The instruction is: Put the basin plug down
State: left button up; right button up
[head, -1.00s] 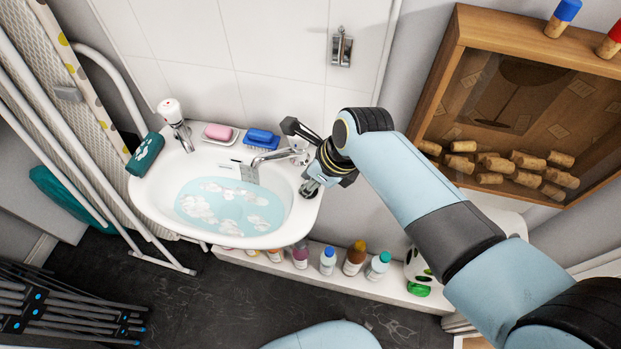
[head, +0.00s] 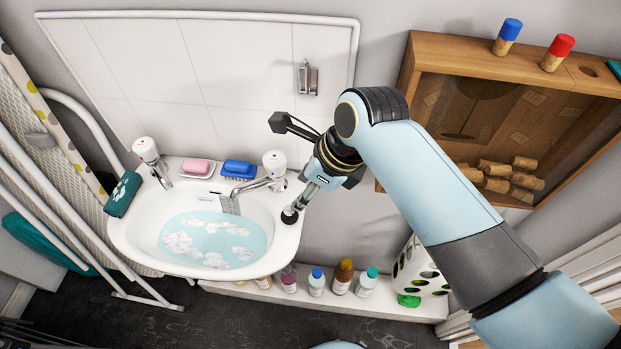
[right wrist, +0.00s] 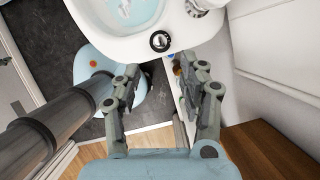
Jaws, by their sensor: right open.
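The basin plug (head: 289,215), a dark round disc, lies on the white rim at the right of the basin (head: 126,232). In the right wrist view the plug (right wrist: 160,41) sits on the basin's rim (right wrist: 125,45), beyond the fingertips, with a light ring on its top. My right gripper (head: 304,199) is beside the basin's right edge, close to the plug. In the right wrist view my right gripper (right wrist: 158,80) is open, with nothing between its fingers, and the plug is apart from them. My left gripper is out of view.
Foamy water fills the basin. Several bottles (head: 316,282) stand on a low ledge below. A wooden cork case (head: 420,60) hangs at the right.

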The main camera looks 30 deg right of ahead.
jog(key=s+d+f+n+g+h, duration=0.1)
jog(key=s+d+f+n, duration=0.3)
jog(key=s+f+n, duration=0.45)
jog(key=s+d+f+n+h, duration=0.1)
jog(key=s+d+f+n, duration=0.3)
jog(key=f, duration=0.7)
jog(key=s+d+f+n, duration=0.2)
jog(key=s+f+n, duration=0.1)
jog(key=s+n, duration=0.2)
jog(key=s+d+f+n+h, duration=0.1)
jog(key=s+d+f+n, duration=0.2)
jog(key=s, duration=0.7)
jog(key=s+d+f+n+g, duration=0.1)
jog(key=s+d+f+n, duration=0.2)
jog(key=s+n, duration=0.4)
jog(key=shift+s+f+n+h, duration=0.3)
jog(key=shift+f+n, duration=0.05)
jog(key=shift+f, duration=0.1)
jog(key=shift+a+f, duration=0.1)
jog(key=shift+f, duration=0.05)
